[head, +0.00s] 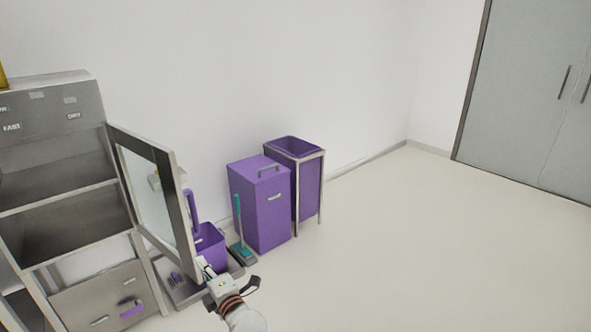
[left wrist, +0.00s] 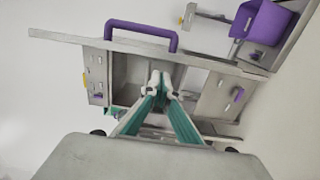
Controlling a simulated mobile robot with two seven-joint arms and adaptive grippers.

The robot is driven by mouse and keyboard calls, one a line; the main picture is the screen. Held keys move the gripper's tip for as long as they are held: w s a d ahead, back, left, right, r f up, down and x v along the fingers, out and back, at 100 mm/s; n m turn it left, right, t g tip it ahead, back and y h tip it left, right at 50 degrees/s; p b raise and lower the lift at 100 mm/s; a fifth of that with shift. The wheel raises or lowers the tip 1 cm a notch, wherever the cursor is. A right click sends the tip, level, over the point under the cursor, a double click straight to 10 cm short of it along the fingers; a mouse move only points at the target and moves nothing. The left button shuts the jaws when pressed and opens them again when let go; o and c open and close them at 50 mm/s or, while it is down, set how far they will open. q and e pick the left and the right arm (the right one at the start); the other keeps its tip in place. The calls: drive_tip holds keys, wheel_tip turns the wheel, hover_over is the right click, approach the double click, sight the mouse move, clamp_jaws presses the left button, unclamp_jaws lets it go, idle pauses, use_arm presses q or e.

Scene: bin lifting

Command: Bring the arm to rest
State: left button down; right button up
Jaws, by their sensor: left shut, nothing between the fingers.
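My left gripper (head: 207,270) is low in the head view, in front of the open cabinet door and near the purple bucket. In the left wrist view its teal fingers (left wrist: 160,91) come together at the tips with nothing held. The open door (head: 155,190) has a glass pane and a purple handle (head: 192,213); the handle also shows in the left wrist view (left wrist: 142,36). I cannot tell the exact gap between gripper and door. My right gripper is not in view.
The grey cabinet (head: 60,122) stands at the left. A purple bucket (head: 210,246), teal brush (head: 240,222), lidded purple bin (head: 262,205) and open framed purple bin (head: 310,185) line the wall. Open floor (head: 430,240) lies to the right, with grey double doors (head: 530,90) beyond.

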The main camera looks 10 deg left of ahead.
use_arm(q)
drive_tip(key=s+d+f+m+t+h, duration=0.3)
drive_tip(key=s+d+m+h, duration=0.35)
drive_tip(key=m, duration=0.45)
drive_tip(key=s+d+f+m+t+h, duration=0.2)
drive_tip(key=s+d+f+m+h, duration=0.2)
drive_tip(key=s+d+m+h, duration=0.5)
drive_tip(key=s+f+m+g, duration=0.3)
drive_tip(key=s+f+m, duration=0.2)
drive_tip(key=s+m, duration=0.1)
drive_tip(key=s+d+f+m+g, duration=0.1)
drive_tip(key=s+f+m+g, duration=0.2)
drive_tip(key=s, duration=0.6)
drive_tip(key=f+m+h, duration=0.1)
drive_tip(key=m, duration=0.1)
drive_tip(key=shift+f+m, duration=0.35)
drive_tip(key=shift+m, duration=0.05)
drive_tip(key=shift+d, duration=0.1)
drive_tip(key=shift+s, duration=0.1)
